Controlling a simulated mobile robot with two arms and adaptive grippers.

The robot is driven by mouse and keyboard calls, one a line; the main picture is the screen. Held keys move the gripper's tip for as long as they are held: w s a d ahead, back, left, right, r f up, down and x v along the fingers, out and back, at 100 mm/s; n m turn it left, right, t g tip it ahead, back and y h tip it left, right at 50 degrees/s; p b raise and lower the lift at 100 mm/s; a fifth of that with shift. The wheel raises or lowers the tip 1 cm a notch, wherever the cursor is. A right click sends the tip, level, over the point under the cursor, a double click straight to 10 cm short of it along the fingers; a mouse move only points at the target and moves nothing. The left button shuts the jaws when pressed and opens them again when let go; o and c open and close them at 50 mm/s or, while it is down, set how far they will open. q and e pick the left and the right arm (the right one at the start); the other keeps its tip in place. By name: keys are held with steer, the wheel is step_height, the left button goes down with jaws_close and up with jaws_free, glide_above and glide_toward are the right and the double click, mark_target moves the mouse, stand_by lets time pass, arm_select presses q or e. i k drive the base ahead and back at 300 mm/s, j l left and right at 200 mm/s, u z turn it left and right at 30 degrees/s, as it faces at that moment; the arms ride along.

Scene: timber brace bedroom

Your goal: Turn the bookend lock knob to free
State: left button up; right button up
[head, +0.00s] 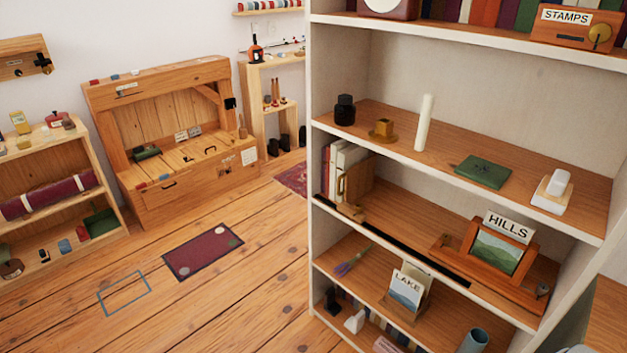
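A wooden bookend (358,183) stands upright on the middle shelf of the white bookcase, against a few books (341,165) at the shelf's left end. A small tan block-like part (351,212) sits at its foot, on the black rail (400,241) along the shelf's front edge. It may be the lock knob; its setting is too small to tell. Neither of my grippers is in view.
The same shelf holds a wooden HILLS picture stand (497,252) at right. Above are a cream candle (424,123) and a green book (482,171); below, a LAKE card (405,289). Open wooden floor (235,300) lies left of the bookcase.

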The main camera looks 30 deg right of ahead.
mark_target(359, 206)
steer(key=i+z, duration=0.15)
steer(key=i, duration=0.3)
steer(key=i+j+z, duration=0.15)
steer(key=i, duration=0.3)
steer(key=i+j+z, duration=0.2)
steer(key=i, duration=0.25)
steer(key=i+j+z, duration=0.15)
steer(key=i, duration=0.3)
